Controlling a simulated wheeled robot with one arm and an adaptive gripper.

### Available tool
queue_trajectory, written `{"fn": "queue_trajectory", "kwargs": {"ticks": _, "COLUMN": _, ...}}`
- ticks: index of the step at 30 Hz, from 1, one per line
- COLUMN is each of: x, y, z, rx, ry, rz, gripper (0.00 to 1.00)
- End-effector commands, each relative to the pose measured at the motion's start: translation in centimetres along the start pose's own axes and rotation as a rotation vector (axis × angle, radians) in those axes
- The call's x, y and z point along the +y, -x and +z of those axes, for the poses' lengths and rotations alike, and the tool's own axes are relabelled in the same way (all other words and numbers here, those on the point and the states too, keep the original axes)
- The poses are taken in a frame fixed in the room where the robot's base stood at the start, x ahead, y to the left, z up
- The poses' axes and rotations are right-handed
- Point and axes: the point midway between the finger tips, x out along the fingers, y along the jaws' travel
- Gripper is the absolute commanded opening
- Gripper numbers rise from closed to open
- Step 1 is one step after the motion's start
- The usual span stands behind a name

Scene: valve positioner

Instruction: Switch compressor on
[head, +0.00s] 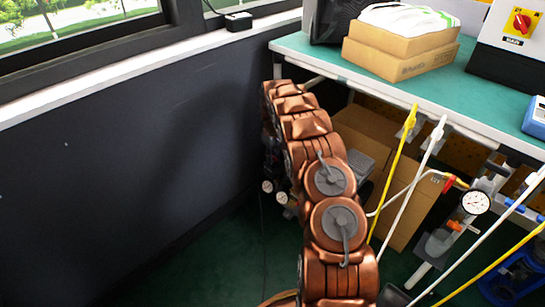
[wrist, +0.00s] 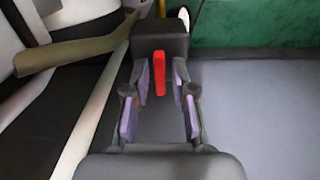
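In the wrist view a red switch lever (wrist: 160,74) stands out from a black box (wrist: 160,38), which looks like the compressor's switch housing. My gripper (wrist: 161,84) is open, with its purple-padded fingers on either side of the red lever. A gap shows between the lever and each finger, and I cannot tell the depth between them. In the head view my copper-coloured arm hides the gripper and most of the compressor. Two small round gauges (head: 275,192) show low beside my arm, perhaps on the compressor.
A workbench (head: 390,90) with cardboard boxes (head: 400,48) stands to the right of my arm. A dark wall (head: 120,180) is on the left. Yellow (head: 394,170) and white rods or hoses and a pressure gauge (head: 475,202) are at the right. Cardboard (head: 405,205) stands under the bench.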

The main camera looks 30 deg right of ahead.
Motion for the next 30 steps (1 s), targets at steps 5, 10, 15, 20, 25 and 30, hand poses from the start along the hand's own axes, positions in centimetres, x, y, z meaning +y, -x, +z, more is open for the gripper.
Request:
{"fn": "queue_trajectory", "kwargs": {"ticks": 5, "x": -0.01, "y": 0.01, "z": -0.01, "rx": 0.0, "ry": 0.0, "rz": 0.0, "gripper": 0.03}}
{"fn": "queue_trajectory", "kwargs": {"ticks": 10, "x": -0.02, "y": 0.01, "z": -0.01, "rx": 0.0, "ry": 0.0, "rz": 0.0, "gripper": 0.0}}
{"fn": "queue_trajectory", "kwargs": {"ticks": 15, "x": -0.02, "y": 0.03, "z": -0.02, "rx": 0.0, "ry": 0.0, "rz": 0.0, "gripper": 0.0}}
{"fn": "queue_trajectory", "kwargs": {"ticks": 20, "x": -0.08, "y": 0.1, "z": -0.06, "rx": 0.0, "ry": -0.017, "rz": 0.0, "gripper": 0.0}}
{"fn": "queue_trajectory", "kwargs": {"ticks": 25, "x": -0.05, "y": 0.25, "z": -0.05, "rx": 0.0, "ry": -0.082, "rz": 0.0, "gripper": 0.0}}
{"fn": "queue_trajectory", "kwargs": {"ticks": 30, "x": -0.07, "y": 0.39, "z": -0.06, "rx": 0.0, "ry": -0.199, "rz": -0.001, "gripper": 0.0}}
